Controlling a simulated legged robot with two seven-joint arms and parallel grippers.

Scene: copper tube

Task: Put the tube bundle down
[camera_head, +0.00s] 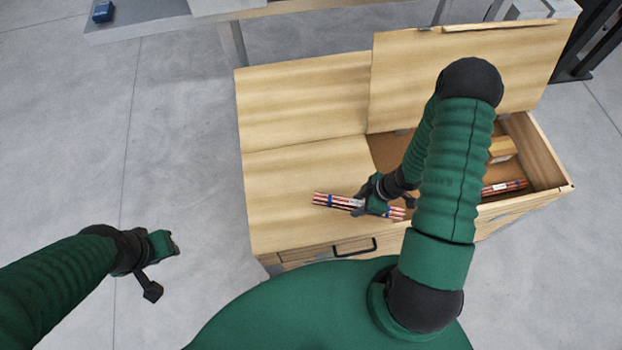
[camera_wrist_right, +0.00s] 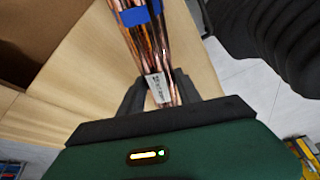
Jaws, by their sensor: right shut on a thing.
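My right gripper (camera_head: 371,195) is shut on a tube bundle (camera_head: 326,200), a set of thin copper tubes with blue bands and a white label. The bundle is over the front of the wooden crate's closed lid part (camera_head: 290,180); I cannot tell whether it touches the wood. In the right wrist view the bundle (camera_wrist_right: 143,40) runs up between the fingers of the right gripper (camera_wrist_right: 160,92).
The crate's right part is open, with its lid (camera_head: 460,70) raised. Inside lie another tube bundle (camera_head: 505,187) and a small wooden box (camera_head: 502,148). A grey table (camera_head: 140,22) with a blue object (camera_head: 103,11) stands at the back left. The floor at left is clear.

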